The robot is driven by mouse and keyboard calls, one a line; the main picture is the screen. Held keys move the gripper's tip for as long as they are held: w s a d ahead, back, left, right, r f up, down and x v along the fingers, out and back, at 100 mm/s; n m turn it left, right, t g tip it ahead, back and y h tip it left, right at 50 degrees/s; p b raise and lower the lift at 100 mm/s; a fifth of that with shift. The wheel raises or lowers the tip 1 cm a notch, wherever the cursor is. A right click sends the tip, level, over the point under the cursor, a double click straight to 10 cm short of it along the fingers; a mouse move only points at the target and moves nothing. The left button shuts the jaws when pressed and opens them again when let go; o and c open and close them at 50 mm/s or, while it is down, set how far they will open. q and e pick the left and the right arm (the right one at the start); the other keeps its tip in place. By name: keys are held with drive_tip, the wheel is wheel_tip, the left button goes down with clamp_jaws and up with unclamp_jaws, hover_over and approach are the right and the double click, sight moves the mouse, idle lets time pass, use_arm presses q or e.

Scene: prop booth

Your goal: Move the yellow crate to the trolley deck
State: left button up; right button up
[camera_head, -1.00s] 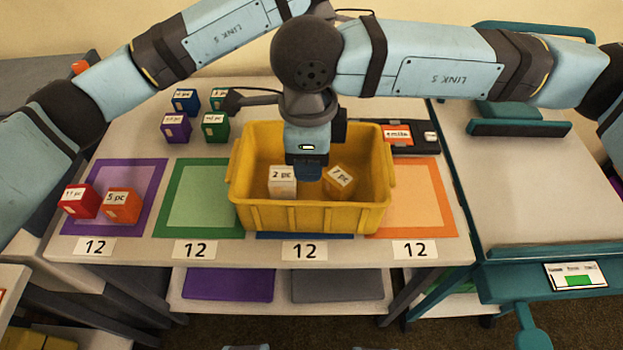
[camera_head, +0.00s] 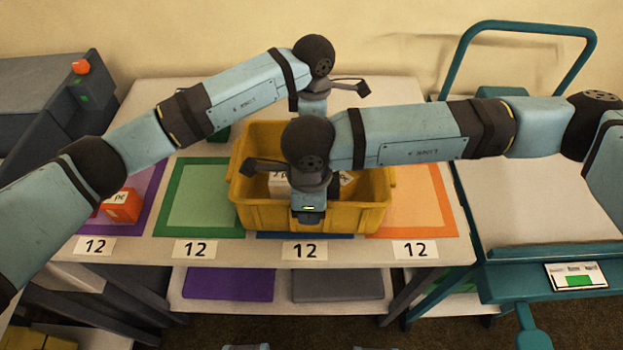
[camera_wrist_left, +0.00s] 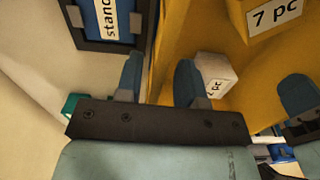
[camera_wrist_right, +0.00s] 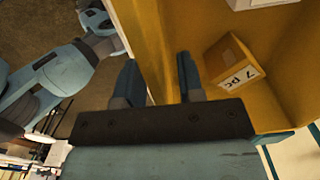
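The yellow crate (camera_head: 260,217) stands on the table, partly over a blue mat. It holds a white block (camera_head: 278,185) and an orange-yellow "7 pc" block (camera_wrist_right: 225,62). My right gripper (camera_wrist_right: 156,72) is at the crate's front wall, its fingers apart on either side of the rim. My left gripper (camera_wrist_left: 159,75) is at the back wall, also with fingers apart around the rim. Its fingertips are hidden in the head view. I cannot see either gripper pressing on the wall. The trolley deck (camera_head: 510,205) is pale, teal-framed and bare, to the right of the table.
Purple, green (camera_head: 170,200) and orange (camera_head: 440,222) framed mats flank the crate, with "12" labels along the front edge. A red-orange block (camera_head: 122,207) lies on the purple mat. The trolley's teal handle (camera_head: 530,27) rises behind; a narrow gap separates it from the table.

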use_arm(q)
clamp_jaws()
use_arm(e)
clamp_jaws()
use_arm(q)
drive_tip(key=shift+r, duration=0.15)
use_arm(e)
drive_tip(key=shift+r, duration=0.15)
